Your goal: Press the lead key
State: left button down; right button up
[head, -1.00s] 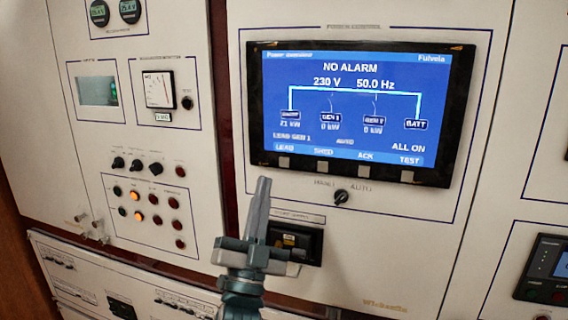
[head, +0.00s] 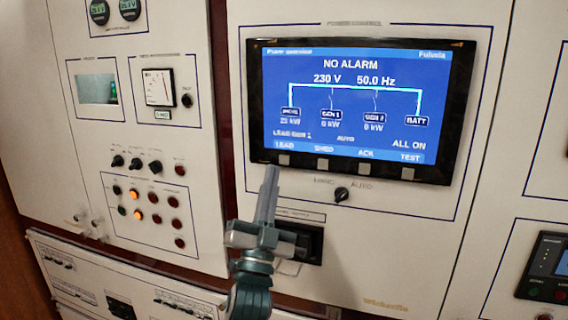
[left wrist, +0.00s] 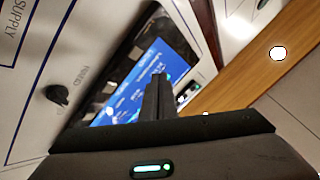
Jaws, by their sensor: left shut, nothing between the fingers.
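The lead key (head: 284,160) is the leftmost small grey square on the black bezel below the screen (head: 345,95), under the word LEAD. My left gripper (head: 272,170) is shut and empty, pointing up. In the head view its tip is just below and slightly left of the lead key; whether it touches cannot be told. In the left wrist view the shut fingers (left wrist: 158,95) overlap the blue screen (left wrist: 128,95), and I cannot make out the lead key there. My right gripper is not in view.
Three similar keys, for SHED, ACK and TEST, sit to the right on the same bezel. A black MANU/AUTO knob (head: 341,195) is below the screen. A dark socket-like unit (head: 308,243) is behind my left gripper. A panel with knobs and lamps (head: 150,200) is at left.

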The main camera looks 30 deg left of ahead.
aim_at(284, 160)
pick_arm(q)
jog(key=shift+w+a+b, duration=0.2)
jog(key=shift+w+a, duration=0.05)
jog(key=shift+w, duration=0.8)
jog(key=shift+w+a+b, duration=0.15)
jog(key=shift+w+a, duration=0.1)
jog(key=shift+w, duration=0.75)
jog(key=shift+w, duration=0.15)
dwell(0.5)
jog(key=shift+w+a, duration=0.1)
jog(key=shift+w, duration=0.15)
jog(key=shift+w+a, duration=0.1)
jog(key=shift+w, duration=0.3)
dwell(0.9)
jog(key=shift+s, duration=0.1)
jog(key=shift+s+d, duration=0.2)
jog(key=shift+s, duration=0.5)
jog(key=shift+s, duration=0.1)
